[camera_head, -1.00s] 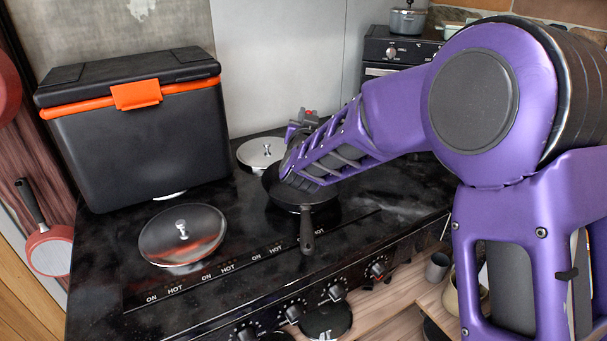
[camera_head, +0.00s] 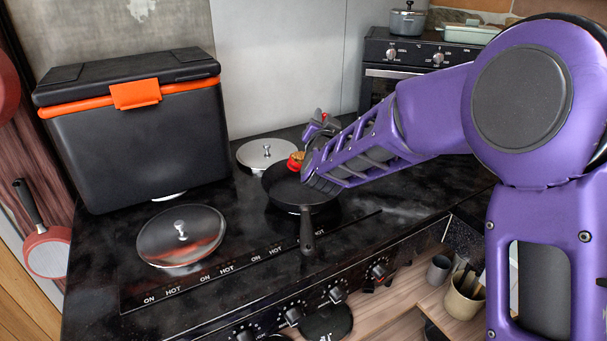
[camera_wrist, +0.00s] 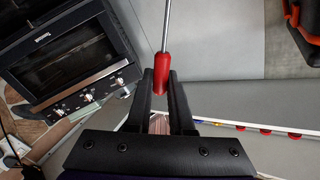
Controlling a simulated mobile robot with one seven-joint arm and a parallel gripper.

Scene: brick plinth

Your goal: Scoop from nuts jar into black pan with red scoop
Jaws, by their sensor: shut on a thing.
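The black pan (camera_head: 283,186) sits on the dark stove top, its handle pointing to the front. My gripper (camera_head: 318,127) is above the pan's far right side, partly hidden by my arm. The red scoop's head (camera_head: 293,164) shows at the pan's far edge, with brown-orange contents in it; I cannot tell whether it touches the pan. In the wrist view my gripper (camera_wrist: 161,78) is shut on the scoop's red handle (camera_wrist: 162,66), and a thin metal shaft runs up from it. The visible pan floor looks dark and bare. I cannot make out the nuts jar.
A silver lid (camera_head: 265,153) lies behind the pan, and a glass lid (camera_head: 181,237) lies to its left. A large black box with an orange latch (camera_head: 136,95) stands at the back left. A beige pot (camera_head: 464,297) stands on the lower shelf at right.

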